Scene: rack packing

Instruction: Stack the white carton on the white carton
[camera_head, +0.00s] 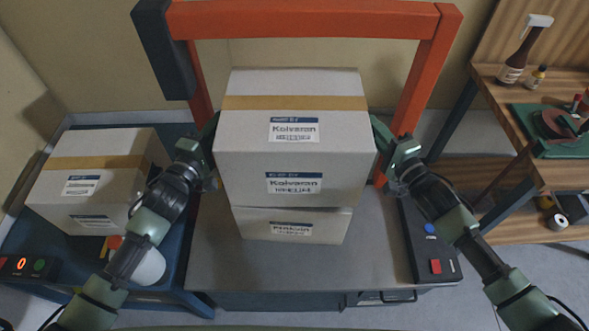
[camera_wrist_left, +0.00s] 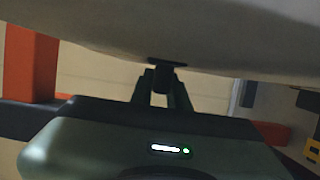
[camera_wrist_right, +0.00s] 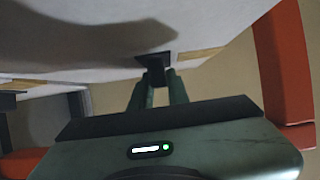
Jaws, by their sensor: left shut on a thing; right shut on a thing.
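The upper white carton (camera_head: 292,147), with a tan tape strip and Kolvaran labels, is between my two grippers. My left gripper (camera_head: 209,135) is against its left side and my right gripper (camera_head: 382,135) against its right side. The lower white carton (camera_head: 245,222) stands on the grey table directly under it, mostly hidden. I cannot tell whether the two cartons touch. In the left wrist view, the fingers (camera_wrist_left: 165,77) meet the carton's pale surface (camera_wrist_left: 220,40). In the right wrist view, the fingers (camera_wrist_right: 156,72) meet its side (camera_wrist_right: 90,50).
Another white carton (camera_head: 90,190) sits on the blue stand at left. An orange frame (camera_head: 310,20) rises behind the grey table (camera_head: 370,255). A control box (camera_head: 432,245) is at its right edge. A wooden bench (camera_head: 500,85) with bottles stands at far right.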

